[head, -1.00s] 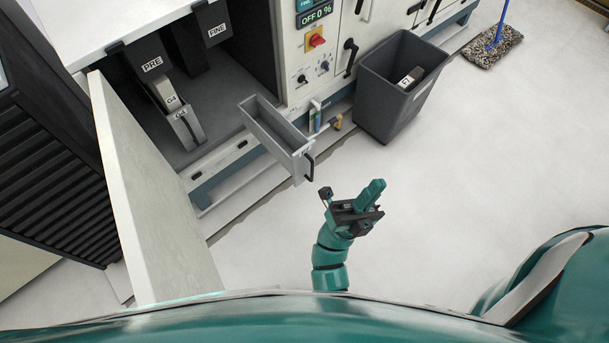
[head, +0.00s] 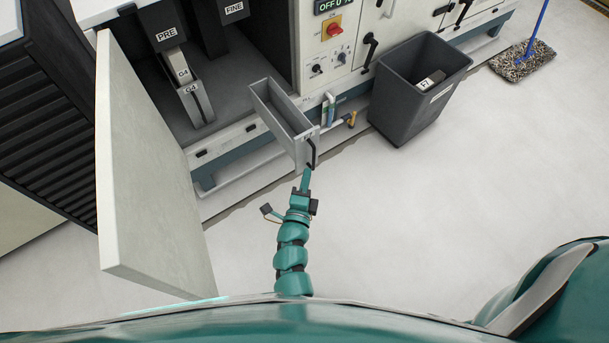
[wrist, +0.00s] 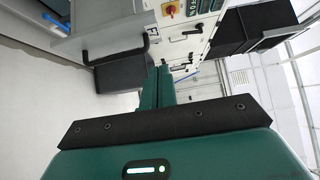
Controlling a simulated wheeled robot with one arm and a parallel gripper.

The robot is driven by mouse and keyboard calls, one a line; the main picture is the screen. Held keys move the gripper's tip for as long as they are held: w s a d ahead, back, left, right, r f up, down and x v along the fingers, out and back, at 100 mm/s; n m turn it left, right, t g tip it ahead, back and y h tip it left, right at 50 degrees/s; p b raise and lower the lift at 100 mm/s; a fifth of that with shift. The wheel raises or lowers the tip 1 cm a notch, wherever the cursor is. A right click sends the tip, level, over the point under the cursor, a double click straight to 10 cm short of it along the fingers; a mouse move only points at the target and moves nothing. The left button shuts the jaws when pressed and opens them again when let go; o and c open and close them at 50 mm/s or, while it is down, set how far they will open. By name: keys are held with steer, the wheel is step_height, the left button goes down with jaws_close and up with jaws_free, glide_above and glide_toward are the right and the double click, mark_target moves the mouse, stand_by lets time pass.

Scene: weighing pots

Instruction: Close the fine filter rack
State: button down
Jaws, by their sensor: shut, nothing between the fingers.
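A long grey open-topped rack (head: 277,122) stands pulled out of the open cabinet, in line with the column marked FINE (head: 234,9). It looks empty. Its front face has a black handle (head: 311,153), and the label there is too small to read fully. The handle also shows in the wrist view (wrist: 146,40). My gripper (head: 306,174) is shut and empty, its fingers pointing at the front of the rack just below the handle. I cannot tell whether the fingertips touch it. In the wrist view the closed fingers (wrist: 164,70) lie just right of the handle.
The PRE column (head: 166,34) with G4 filters (head: 195,104) stands left of the rack. An open door panel (head: 150,180) is at the left. A dark bin (head: 418,90) stands right, with a mop (head: 522,62) beyond.

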glide_toward(306, 135)
steer(key=w+d, duration=0.2)
steer(key=d, duration=0.1)
steer(key=shift+w+a+f, duration=0.1)
steer(key=shift+w+a, duration=0.4)
steer(key=shift+w, duration=0.4)
steer(key=shift+w+a, duration=0.5)
steer(key=shift+w, duration=0.45)
